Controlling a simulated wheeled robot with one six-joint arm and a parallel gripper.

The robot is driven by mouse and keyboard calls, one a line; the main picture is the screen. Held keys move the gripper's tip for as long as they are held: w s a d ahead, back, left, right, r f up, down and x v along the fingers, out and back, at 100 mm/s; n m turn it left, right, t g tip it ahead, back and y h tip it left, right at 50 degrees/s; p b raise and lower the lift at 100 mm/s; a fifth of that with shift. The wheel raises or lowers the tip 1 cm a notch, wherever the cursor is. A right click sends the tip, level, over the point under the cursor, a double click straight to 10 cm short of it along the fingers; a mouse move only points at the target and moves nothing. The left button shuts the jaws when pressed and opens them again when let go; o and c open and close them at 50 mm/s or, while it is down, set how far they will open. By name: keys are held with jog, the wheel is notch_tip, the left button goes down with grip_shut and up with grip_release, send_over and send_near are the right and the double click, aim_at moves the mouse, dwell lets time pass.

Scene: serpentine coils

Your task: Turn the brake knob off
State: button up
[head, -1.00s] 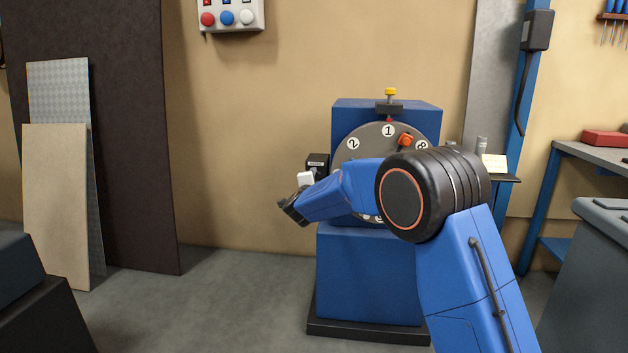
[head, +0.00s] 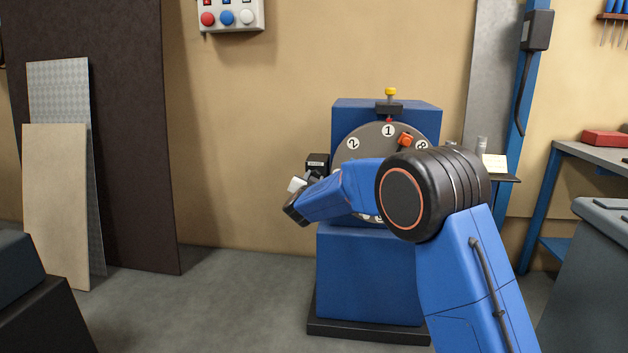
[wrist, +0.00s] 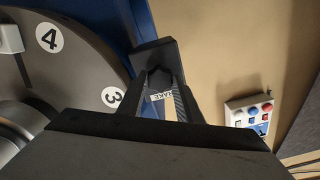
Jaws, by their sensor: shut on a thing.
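The black brake box (head: 317,159) with a white label sits at the left side of the blue machine. In the wrist view the brake box (wrist: 157,50) lies straight ahead, and part of its label shows between my fingers. My gripper (wrist: 163,88) is at the box, its two dark fingers on either side of the label area, shut on the brake knob. In the head view my fingers are largely hidden behind my blue wrist.
The machine's round numbered dial (head: 365,137) is close beside the gripper, with an orange knob (head: 405,139) and a yellow-topped pin (head: 390,93). A button panel (head: 230,15) hangs on the wall. The floor left of the machine is clear.

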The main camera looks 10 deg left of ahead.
jog(key=shift+f+n, duration=0.2)
jog(key=shift+n, duration=3.7)
jog(key=o, duration=1)
jog(key=shift+o, duration=0.2)
jog(key=shift+r, duration=0.1)
jog(key=s, duration=1.7)
jog(key=shift+s+a, duration=0.25)
jog(key=shift+a, duration=0.05)
